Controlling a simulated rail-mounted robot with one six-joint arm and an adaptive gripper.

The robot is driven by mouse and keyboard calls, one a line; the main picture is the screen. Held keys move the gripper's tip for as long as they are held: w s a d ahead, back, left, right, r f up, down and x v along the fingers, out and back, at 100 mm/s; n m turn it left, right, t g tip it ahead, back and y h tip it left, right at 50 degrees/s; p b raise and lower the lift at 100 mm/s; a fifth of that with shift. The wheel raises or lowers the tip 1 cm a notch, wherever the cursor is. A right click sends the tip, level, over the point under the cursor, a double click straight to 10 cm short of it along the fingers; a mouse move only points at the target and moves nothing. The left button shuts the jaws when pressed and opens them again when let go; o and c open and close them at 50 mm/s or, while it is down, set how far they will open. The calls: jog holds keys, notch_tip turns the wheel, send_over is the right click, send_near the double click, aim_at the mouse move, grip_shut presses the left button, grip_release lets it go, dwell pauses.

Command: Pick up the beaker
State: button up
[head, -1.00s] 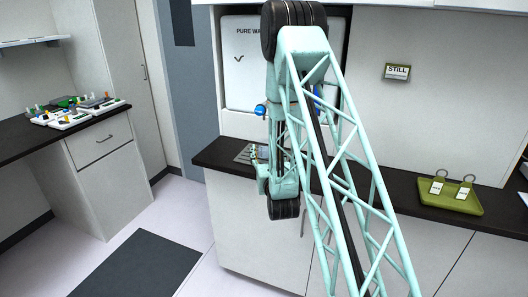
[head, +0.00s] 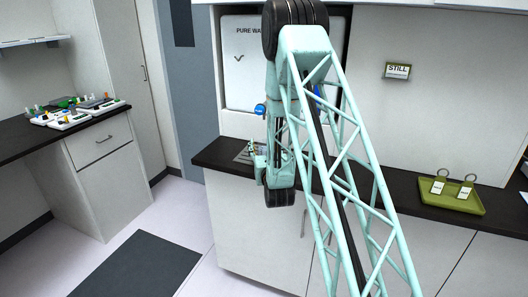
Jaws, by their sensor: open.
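I cannot make out a beaker in the head view; my arm covers part of the counter and the wall unit behind it. My gripper (head: 252,150) shows only as a small, partly hidden shape at the left of my wrist, over the left end of the dark counter (head: 218,155). It is open, and I see nothing held in it. Whether it touches anything is too small to tell.
A metal grate (head: 242,157) lies on the counter below the water unit (head: 240,70). A green tray (head: 460,206) with two tagged rings stands at the right. A side bench (head: 60,138) at the left holds several small devices.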

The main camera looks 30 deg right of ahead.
jog(key=c, duration=1.1)
jog(key=shift+o, duration=0.2)
jog(key=shift+r, duration=0.15)
jog(key=shift+r+p, duration=0.6)
jog(key=shift+r, duration=1)
jog(key=d+r+p+v, duration=0.1)
jog(key=p+v, duration=0.1)
jog(key=v, duration=1.1)
jog(key=shift+s, duration=0.4)
jog(key=p, duration=0.4)
jog(key=shift+s+r, duration=0.25)
jog(key=shift+s, duration=0.15)
jog(key=shift+p+v, duration=0.9)
jog(key=shift+p, duration=1.65)
